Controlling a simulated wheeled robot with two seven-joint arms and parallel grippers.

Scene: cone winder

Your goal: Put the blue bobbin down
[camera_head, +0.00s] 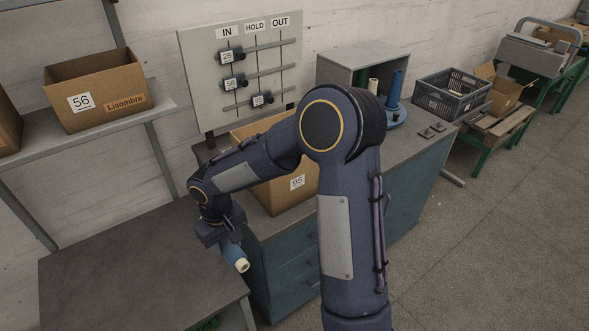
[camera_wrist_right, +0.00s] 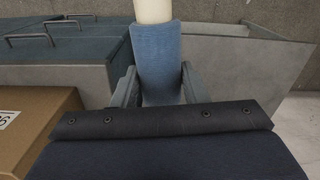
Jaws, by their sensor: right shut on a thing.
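The blue bobbin (camera_head: 234,253) is a blue cylinder with a cream core end, held tilted in my right gripper (camera_head: 226,238). In the head view it hangs near the right edge of the dark grey table, beside the drawer cabinet. In the right wrist view the bobbin (camera_wrist_right: 157,62) stands between the two fingers of the gripper (camera_wrist_right: 160,88), which are shut on it. From these frames I cannot tell whether its far end touches anything. My left gripper is not in view.
The grey table (camera_head: 120,270) has a bare top. A box marked 95 (camera_head: 285,195) stands on the blue cabinet (camera_head: 290,265) behind my arm. Another blue cone (camera_head: 394,90) stands at the back. A box marked 56 (camera_head: 95,95) sits on the left shelf.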

